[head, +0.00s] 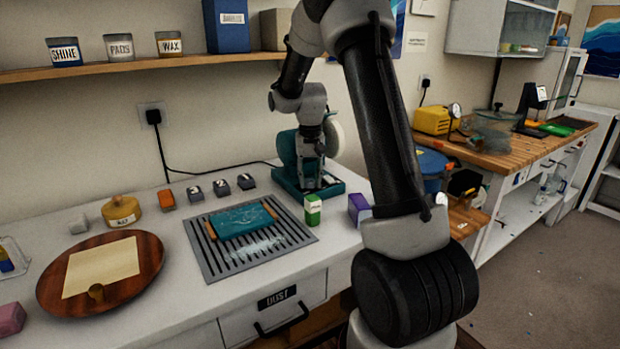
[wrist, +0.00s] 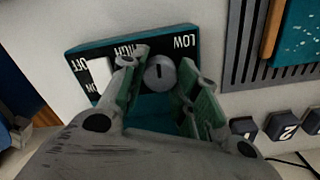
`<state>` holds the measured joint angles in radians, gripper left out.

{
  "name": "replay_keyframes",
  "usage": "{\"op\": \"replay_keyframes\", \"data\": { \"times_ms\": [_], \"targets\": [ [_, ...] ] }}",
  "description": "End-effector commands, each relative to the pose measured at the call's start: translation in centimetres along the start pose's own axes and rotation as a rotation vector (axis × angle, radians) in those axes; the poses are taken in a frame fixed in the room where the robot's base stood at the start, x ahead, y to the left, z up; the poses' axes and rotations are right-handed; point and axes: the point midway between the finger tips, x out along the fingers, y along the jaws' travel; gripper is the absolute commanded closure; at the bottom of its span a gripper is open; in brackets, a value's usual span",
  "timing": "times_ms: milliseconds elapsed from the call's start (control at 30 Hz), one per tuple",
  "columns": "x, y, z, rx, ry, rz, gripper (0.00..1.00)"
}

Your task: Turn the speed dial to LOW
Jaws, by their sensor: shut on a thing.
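The speed dial (wrist: 160,72) is a round grey knob with a light line on its face. It sits on the teal control panel (wrist: 150,108), with HIGH printed at its upper left and LOW at its upper right. My gripper (wrist: 162,76) has one green-padded finger on each side of the knob and is shut on it. I cannot tell surely which label the line points to. In the head view my gripper (head: 319,178) is down at the front of the teal wheel machine (head: 287,150), hiding the dial.
A white switch (wrist: 98,74) with OFF and ON marks is left of the dial. A grey slotted tray (head: 215,262) holds a teal board (head: 240,220). Several numbered grey blocks (head: 221,188) stand behind it.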

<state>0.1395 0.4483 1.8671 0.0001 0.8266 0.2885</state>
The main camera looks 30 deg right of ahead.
Motion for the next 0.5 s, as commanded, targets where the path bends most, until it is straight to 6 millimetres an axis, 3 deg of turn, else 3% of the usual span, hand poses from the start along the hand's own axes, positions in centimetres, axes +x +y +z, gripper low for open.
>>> {"op": "replay_keyframes", "data": {
  "times_ms": [500],
  "targets": [
    [-0.06, 0.00, -0.06, 0.447, 0.002, -0.001, 0.93]
  ]
}}
